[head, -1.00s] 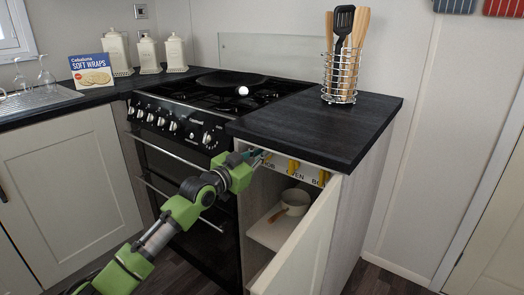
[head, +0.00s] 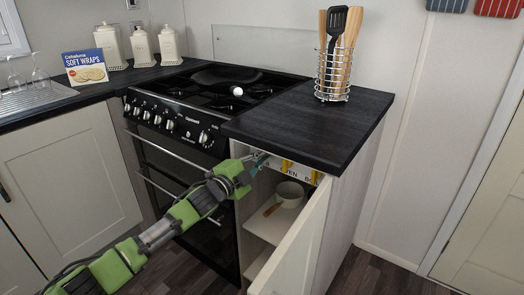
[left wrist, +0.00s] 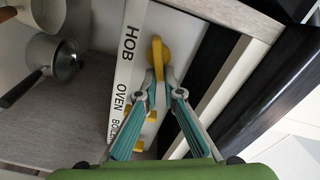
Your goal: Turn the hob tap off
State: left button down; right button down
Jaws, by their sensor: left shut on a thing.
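The hob tap (left wrist: 156,50) is yellow. It sits on a white panel beside the word HOB in the left wrist view. Its visible lever runs down the picture, along the row of labels, to my fingertips. My left gripper (left wrist: 159,84) is shut on this lever, with one teal finger on each side. In the head view my left gripper (head: 261,161) reaches into the top of the open cupboard, under the worktop, and hides the hob tap. My right gripper is in neither view.
The oven tap (head: 286,166) and a third yellow tap (head: 316,177) are close along the panel. The cupboard door (head: 296,245) stands open at the right. A saucepan (head: 289,195) is on the shelf below. The worktop (head: 310,125) is close above the gripper.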

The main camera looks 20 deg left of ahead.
pick_arm(q)
jog(key=shift+a+f+m+p, duration=0.25)
jog(key=shift+f+m, duration=0.05)
jog(key=shift+m, duration=0.65)
jog(key=shift+a+f+m+p, duration=0.2)
jog(key=shift+f+m, duration=0.1)
jog(key=shift+m, duration=0.65)
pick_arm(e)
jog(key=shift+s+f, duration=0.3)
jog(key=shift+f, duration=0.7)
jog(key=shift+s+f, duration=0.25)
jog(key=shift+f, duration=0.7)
pick_arm(q)
jog(key=shift+w+r, duration=0.1)
jog(key=shift+r, duration=0.05)
jog(key=c, duration=2.2)
grip_release()
jog(key=shift+a, duration=0.25)
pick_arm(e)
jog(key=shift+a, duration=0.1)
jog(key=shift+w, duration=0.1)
